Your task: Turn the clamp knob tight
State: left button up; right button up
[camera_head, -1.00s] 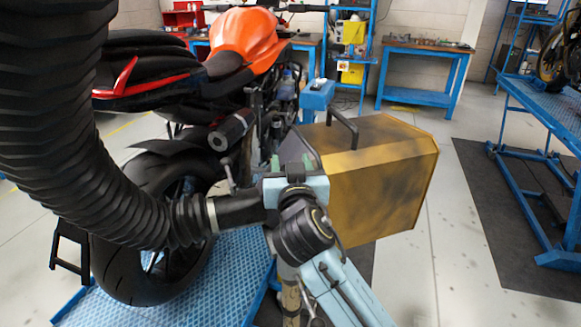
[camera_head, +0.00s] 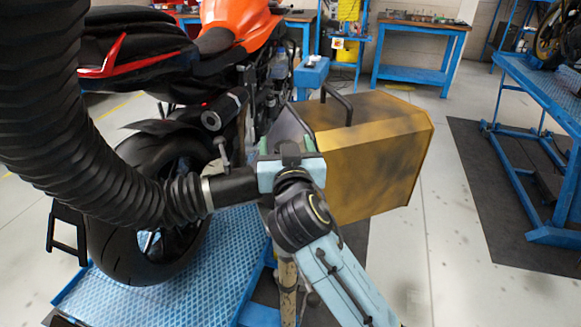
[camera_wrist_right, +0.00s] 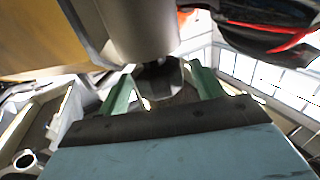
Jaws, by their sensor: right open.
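My right gripper (camera_head: 286,143) is in the middle of the head view, at the end of the black hose's nozzle and beside the yellow box. Its two green fingers show in the right wrist view (camera_wrist_right: 160,88), apart from each other. A dark grey knob-like piece (camera_wrist_right: 162,80) lies between them, under a grey cylinder (camera_wrist_right: 142,30); it looks like the clamp knob. I cannot tell whether the fingers touch it. In the head view the knob is hidden by my gripper and wrist. My left gripper is out of view.
A thick black corrugated hose (camera_head: 95,140) hangs at the left, ending near my right wrist. An orange motorcycle (camera_head: 235,25) stands on a blue lift (camera_head: 190,265). A scuffed yellow box (camera_head: 370,150) stands right of my gripper.

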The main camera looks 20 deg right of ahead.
jog(key=s+a+b, duration=0.1)
jog(key=s+a, duration=0.1)
jog(key=s, duration=0.9)
jog(key=shift+s, duration=0.2)
jog(key=shift+a, duration=0.1)
